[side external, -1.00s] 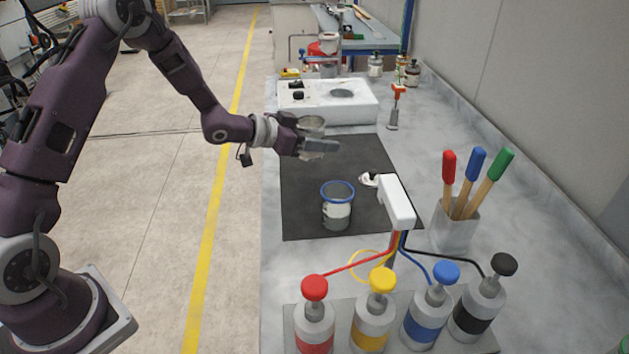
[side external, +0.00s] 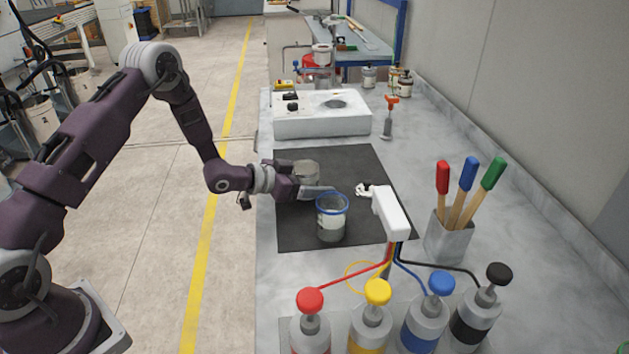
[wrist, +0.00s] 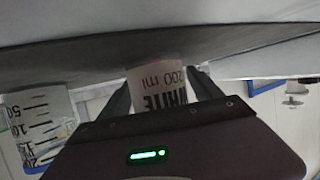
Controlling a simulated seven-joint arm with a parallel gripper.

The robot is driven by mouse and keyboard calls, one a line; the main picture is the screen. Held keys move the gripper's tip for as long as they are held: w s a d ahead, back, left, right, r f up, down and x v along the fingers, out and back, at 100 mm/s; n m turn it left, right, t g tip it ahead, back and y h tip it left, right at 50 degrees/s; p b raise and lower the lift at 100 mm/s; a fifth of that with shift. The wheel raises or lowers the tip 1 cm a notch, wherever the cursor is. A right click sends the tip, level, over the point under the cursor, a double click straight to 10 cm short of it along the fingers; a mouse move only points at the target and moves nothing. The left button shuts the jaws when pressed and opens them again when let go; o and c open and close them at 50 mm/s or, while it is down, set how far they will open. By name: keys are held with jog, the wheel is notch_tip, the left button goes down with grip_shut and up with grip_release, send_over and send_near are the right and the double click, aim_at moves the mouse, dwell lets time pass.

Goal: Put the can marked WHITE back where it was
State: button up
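The can marked WHITE (wrist: 158,88), pale with dark lettering, is between my gripper's fingers in the wrist view; "200 ml" is also on it. In the side external view this can (side external: 306,170) shows behind the near finger, low over the dark mat (side external: 350,163). My gripper (side external: 319,187) is shut on it. The can looks upright; I cannot tell whether its base touches the mat.
A white dispenser head (side external: 391,213) stands right of the blue-rimmed can. Pump bottles with coloured knobs (side external: 370,325) line the front. A holder (side external: 448,238) with colored-handled tools is at right. A white box-shaped device (side external: 320,115) stands behind the mat. The mat's right back is clear.

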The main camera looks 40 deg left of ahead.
jog(key=shift+r, duration=0.2)
jog(key=v, duration=1.2)
jog(key=s+a+r+n+g+y, duration=0.1)
jog(key=s+r+g+y, duration=0.1)
jog(key=s+r+y, duration=0.45)
jog(key=s+r+n+g+y, duration=0.1)
jog(key=s+r, duration=0.2)
jog(key=r, duration=0.6)
jog(key=s+d+r+n+g+h, duration=0.1)
jog(key=s+d+g, duration=0.1)
jog(key=s, duration=0.9)
jog(key=s+d+n+g+h, duration=0.1)
jog(key=s+d, duration=0.4)
jog(key=s, duration=0.5)
jog(key=shift+s+r+g, duration=0.4)
